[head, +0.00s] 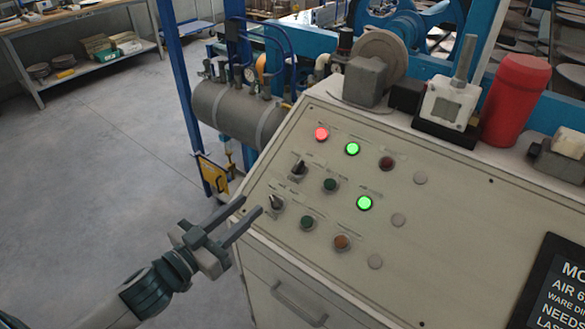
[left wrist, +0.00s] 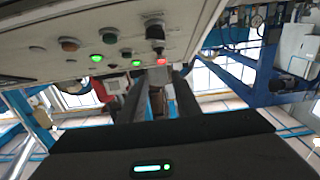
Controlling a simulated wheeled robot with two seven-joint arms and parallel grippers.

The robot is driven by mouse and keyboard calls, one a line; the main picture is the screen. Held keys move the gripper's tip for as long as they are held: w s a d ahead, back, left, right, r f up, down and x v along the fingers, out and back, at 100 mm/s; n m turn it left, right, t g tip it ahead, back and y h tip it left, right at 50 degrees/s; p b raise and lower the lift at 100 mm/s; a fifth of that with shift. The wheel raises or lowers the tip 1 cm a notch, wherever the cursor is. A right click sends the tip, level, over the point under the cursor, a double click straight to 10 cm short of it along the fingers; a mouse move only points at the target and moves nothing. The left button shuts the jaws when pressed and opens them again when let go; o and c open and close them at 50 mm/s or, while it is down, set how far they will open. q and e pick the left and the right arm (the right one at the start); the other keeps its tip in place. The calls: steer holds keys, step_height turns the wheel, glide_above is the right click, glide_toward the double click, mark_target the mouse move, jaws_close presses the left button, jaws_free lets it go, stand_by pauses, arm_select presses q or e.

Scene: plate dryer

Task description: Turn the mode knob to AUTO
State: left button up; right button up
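Two dark selector knobs with lever handles sit on the left side of the cream control panel (head: 330,250). The upper knob (head: 298,168) and the lower knob (head: 276,203) have labels too small to read, so I cannot tell which is the mode knob. My left gripper (head: 252,204) is open and empty, just left of the lower knob and apart from it. In the left wrist view, a large dark knob (left wrist: 155,32) shows above the spread fingertips (left wrist: 157,80). My right gripper is not in view.
Red and green lamps (head: 322,134) and several push buttons share the panel. A red canister (head: 515,100) and a white-topped device (head: 448,103) stand along its upper edge. A dark screen (head: 556,285) is at lower right. Open floor (head: 110,150) lies left.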

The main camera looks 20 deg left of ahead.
mark_target(297, 165)
arm_select(q)
steer(key=shift+w, duration=0.15)
